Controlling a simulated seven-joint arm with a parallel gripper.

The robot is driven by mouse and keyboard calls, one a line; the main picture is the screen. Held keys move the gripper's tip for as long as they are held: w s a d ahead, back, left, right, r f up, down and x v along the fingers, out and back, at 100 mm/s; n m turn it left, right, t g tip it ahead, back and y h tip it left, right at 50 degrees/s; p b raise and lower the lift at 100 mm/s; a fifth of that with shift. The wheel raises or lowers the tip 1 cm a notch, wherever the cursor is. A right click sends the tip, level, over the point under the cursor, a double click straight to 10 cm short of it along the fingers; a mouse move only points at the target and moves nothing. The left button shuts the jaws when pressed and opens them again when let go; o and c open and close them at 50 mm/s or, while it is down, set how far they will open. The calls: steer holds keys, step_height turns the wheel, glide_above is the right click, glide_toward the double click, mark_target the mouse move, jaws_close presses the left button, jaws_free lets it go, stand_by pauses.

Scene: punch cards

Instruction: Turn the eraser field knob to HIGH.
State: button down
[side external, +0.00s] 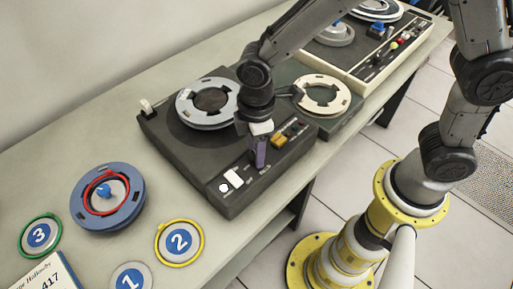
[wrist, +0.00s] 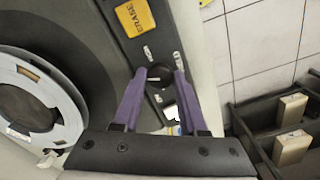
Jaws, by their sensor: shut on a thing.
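The eraser field knob (wrist: 160,73) is a small dark round knob on the deck's control strip, in the wrist view beside the yellow ERASE button (wrist: 135,17). My gripper (side external: 260,152) reaches down to the front panel of the dark tape deck (side external: 165,150) in the side view. In the wrist view its purple fingers (wrist: 159,70) stand on both sides of the knob and are shut on it. Small pale labels (wrist: 148,52) lie around the knob, but their text is too small to read. In the side view the fingers hide the knob.
A grey reel (side external: 190,115) sits on the deck. A white switch (side external: 233,178) and the yellow button (side external: 279,140) flank my gripper. A second deck with a cream reel (side external: 323,107) stands behind. A blue reel (side external: 75,205) and numbered discs (side external: 180,257) lie at the left.

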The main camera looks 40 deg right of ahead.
steer(key=shift+r+m, duration=0.1)
steer(key=shift+m, duration=0.9)
steer(key=shift+c, duration=2.2)
jaws_free()
step_height(320, 180, up, 14)
